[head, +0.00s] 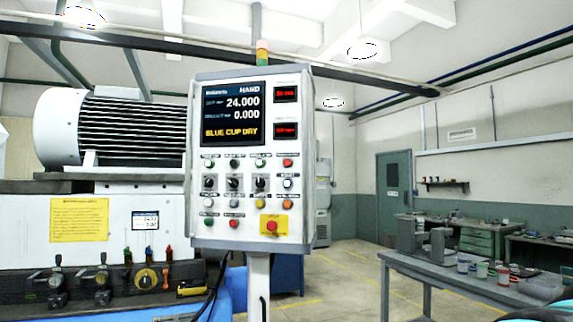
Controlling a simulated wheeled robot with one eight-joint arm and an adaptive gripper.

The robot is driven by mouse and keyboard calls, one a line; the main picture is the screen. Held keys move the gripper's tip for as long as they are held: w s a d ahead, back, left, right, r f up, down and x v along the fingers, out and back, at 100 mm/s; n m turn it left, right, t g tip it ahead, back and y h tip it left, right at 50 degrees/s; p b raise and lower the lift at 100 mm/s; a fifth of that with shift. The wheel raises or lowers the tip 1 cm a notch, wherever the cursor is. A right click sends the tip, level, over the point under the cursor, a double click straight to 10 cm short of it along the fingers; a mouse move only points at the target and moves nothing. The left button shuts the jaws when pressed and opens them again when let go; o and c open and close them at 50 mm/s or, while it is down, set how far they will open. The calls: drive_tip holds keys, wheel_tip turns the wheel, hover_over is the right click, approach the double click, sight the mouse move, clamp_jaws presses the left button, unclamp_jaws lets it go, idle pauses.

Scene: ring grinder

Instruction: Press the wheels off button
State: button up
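The grey control panel (251,160) stands upright on a post left of the middle in the head view. Its screen (234,114) reads HAND, 24.000, 0.000 and BLUE CUP DRY. Below are rows of small buttons and switches, including a green button (209,221), a red button (234,223), another red button (287,163) and an orange button (288,204). Their labels are too small to read, so I cannot tell which is wheels off. A large red mushroom button (271,227) sits on a yellow plate at the lower right. My gripper is not in view.
The grinder (110,200), with a large motor (60,127) and knobs, stands left of and behind the panel. A grey bench (440,270) with several cups (482,270) stands at the right. Open floor (345,285) lies between panel and bench. A door (394,195) is at the back.

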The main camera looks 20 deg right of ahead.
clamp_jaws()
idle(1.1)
